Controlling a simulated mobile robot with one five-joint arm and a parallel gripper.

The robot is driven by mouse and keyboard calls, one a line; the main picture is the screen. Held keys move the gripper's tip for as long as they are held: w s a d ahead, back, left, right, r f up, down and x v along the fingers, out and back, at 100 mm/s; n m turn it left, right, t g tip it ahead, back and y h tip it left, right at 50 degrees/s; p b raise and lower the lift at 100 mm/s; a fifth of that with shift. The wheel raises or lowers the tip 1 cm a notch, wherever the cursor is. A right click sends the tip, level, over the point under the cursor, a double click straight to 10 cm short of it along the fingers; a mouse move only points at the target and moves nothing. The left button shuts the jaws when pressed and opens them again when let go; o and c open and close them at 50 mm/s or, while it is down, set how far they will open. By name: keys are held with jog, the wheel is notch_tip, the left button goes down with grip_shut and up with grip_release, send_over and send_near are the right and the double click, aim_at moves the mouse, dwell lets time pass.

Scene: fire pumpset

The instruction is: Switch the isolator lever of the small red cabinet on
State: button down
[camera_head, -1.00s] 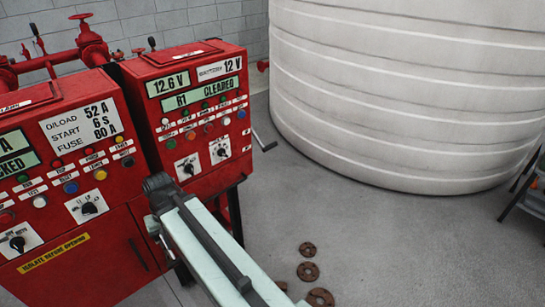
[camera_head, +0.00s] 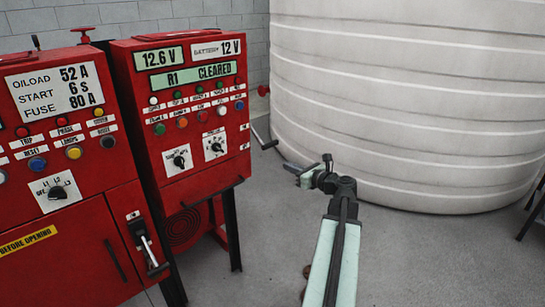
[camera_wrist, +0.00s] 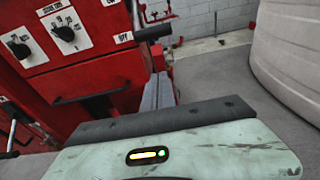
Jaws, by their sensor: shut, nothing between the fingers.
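The small red cabinet (camera_head: 185,110) stands left of centre in the head view, with displays, buttons and two rotary knobs on its front. Its isolator lever (camera_head: 265,139) sticks out from the right side and slopes down and outward. My gripper (camera_head: 304,172) is shut and empty, to the right of and slightly below the lever, apart from it in the picture. In the wrist view the cabinet front (camera_wrist: 75,65) fills the upper left. A black bar (camera_wrist: 153,33), probably the lever handle, shows beyond my gripper (camera_wrist: 158,92), near an OFF label.
A larger red cabinet (camera_head: 65,170) stands at the left, with its own black-handled lever (camera_head: 147,246) on its front. A big white ribbed tank (camera_head: 410,100) fills the back right. Grey floor (camera_head: 430,255) is clear at the right front. A dark stand shows at the right edge.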

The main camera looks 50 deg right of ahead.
jog(key=w+f+b, duration=0.2)
jog(key=w, duration=0.8)
jog(key=r+p, duration=0.4)
jog(key=shift+s+d+r+p, duration=0.3)
jog(key=shift+s, duration=0.1)
